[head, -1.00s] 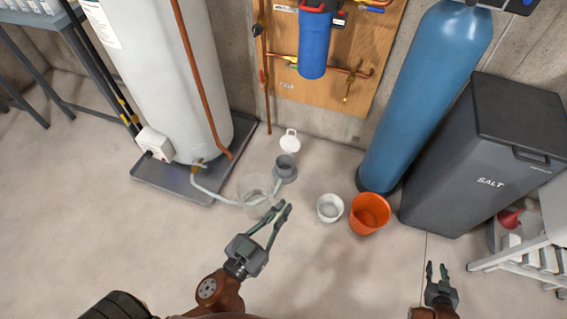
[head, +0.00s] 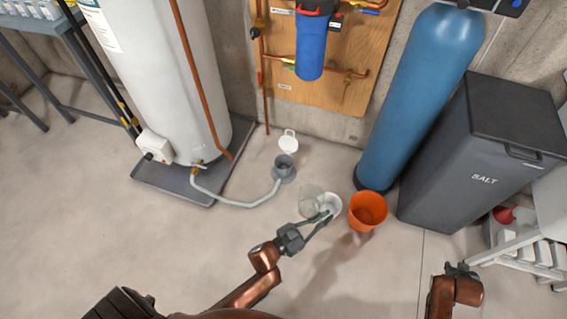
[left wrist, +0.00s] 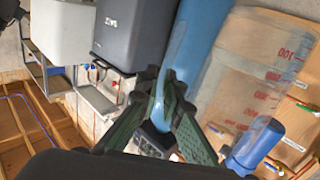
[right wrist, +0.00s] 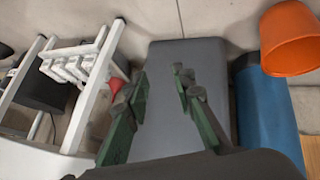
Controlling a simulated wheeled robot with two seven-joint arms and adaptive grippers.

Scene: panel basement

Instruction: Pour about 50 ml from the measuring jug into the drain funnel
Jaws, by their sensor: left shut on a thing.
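The clear measuring jug (head: 309,201) is held above the floor by my left gripper (head: 327,218). Its red scale marks show on the clear wall in the left wrist view (left wrist: 268,75), where the fingers (left wrist: 172,108) are closed at its side. I cannot tell the liquid level. The drain funnel (head: 285,163) is a grey cup on the floor, up and left of the jug, with a pale hose (head: 242,204) running to it. My right gripper (head: 461,270) is at the lower right, far from both; its fingers are apart and empty in the right wrist view (right wrist: 160,85).
A white tub (head: 331,205) stands just right of the jug, partly overlapped by it. An orange bucket (head: 367,212) is beside the tub. The water heater (head: 155,80) on its tray, the blue tank (head: 415,95) and the salt bin (head: 470,160) stand around. Front floor is clear.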

